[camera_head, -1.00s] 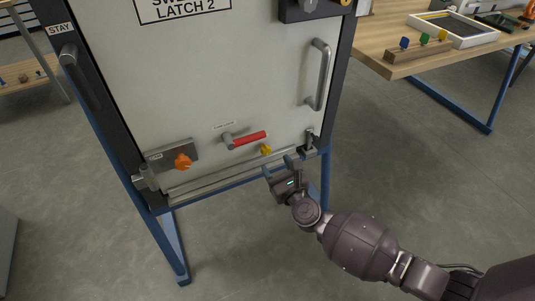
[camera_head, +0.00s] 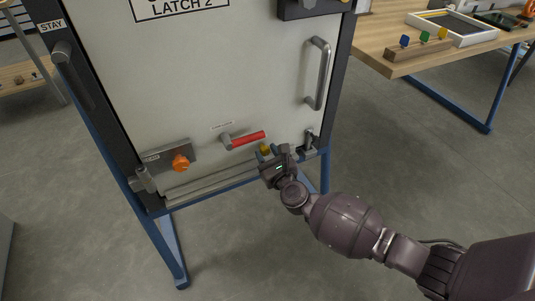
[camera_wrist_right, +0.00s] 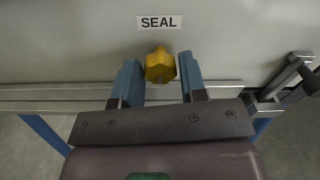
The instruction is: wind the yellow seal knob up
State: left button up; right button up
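The yellow seal knob (camera_wrist_right: 159,66) is on the lower part of the pale door panel, under a "SEAL" label (camera_wrist_right: 159,22). In the head view the knob (camera_head: 265,149) shows just beyond my right gripper (camera_head: 270,154). In the right wrist view, my right gripper (camera_wrist_right: 160,82) is open, with one blue finger on each side of the knob. A narrow gap seems to show on both sides, and whether either finger touches it I cannot tell. My left gripper is not in view.
An orange knob (camera_head: 180,163) is at lower left, and a metal latch (camera_head: 310,138) at the lower right corner. A grey door handle (camera_head: 318,73) is above. A wooden table (camera_head: 390,40) stands at right.

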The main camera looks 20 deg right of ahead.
jog(key=c, duration=0.5)
jog(key=shift+o, duration=0.2)
